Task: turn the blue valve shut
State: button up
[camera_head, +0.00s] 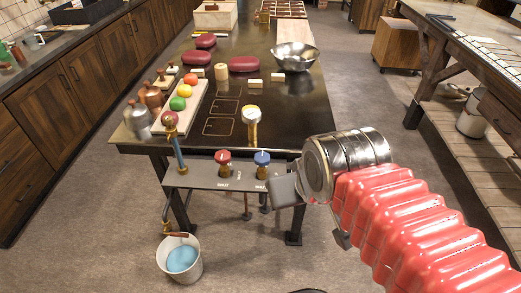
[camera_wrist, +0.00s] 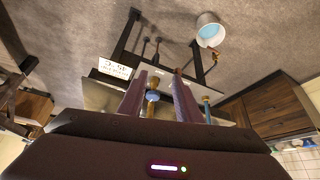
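The blue valve (camera_head: 262,158) is a blue knob on a brass stem, on the grey panel at the table's front edge. The red valve (camera_head: 223,156) stands just left of it. The panel (camera_head: 198,179) carries SHUT labels near both valves. My gripper (camera_head: 285,189) is close to the right of the blue valve in the head view; its fingertips are hard to make out there. In the wrist view the two fingers of my gripper (camera_wrist: 158,75) are apart, with the blue knob (camera_wrist: 152,97) showing between them. Contact cannot be told.
A blue pipe with a dark red knob (camera_head: 170,119) rises at the panel's left end. A white bucket with blue water (camera_head: 180,258) stands on the floor below. The dark table (camera_head: 285,135) holds a gold-stemmed object (camera_head: 252,125), a board of coloured balls and a metal bowl (camera_head: 295,56).

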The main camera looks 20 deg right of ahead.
jog(key=shift+o, duration=0.2)
jog(key=shift+o, duration=2.3)
jog(key=shift+w+r+n, duration=0.4)
jog(key=shift+w+n, duration=0.05)
jog(key=shift+n, duration=0.05)
jog(key=shift+o, duration=0.8)
jog(key=w+r+n+g, duration=0.3)
jog(key=w+r+n, duration=0.1)
jog(key=w+n, duration=0.7)
jog(key=shift+r, duration=0.15)
jog(key=n+g, duration=0.3)
jog(key=n, duration=0.8)
send_over(262, 156)
notch_tip(262, 156, down, 2)
jog(key=shift+f, duration=0.1)
notch_tip(262, 156, down, 14)
jog(key=shift+r, duration=0.1)
jog(key=shift+c, duration=0.5)
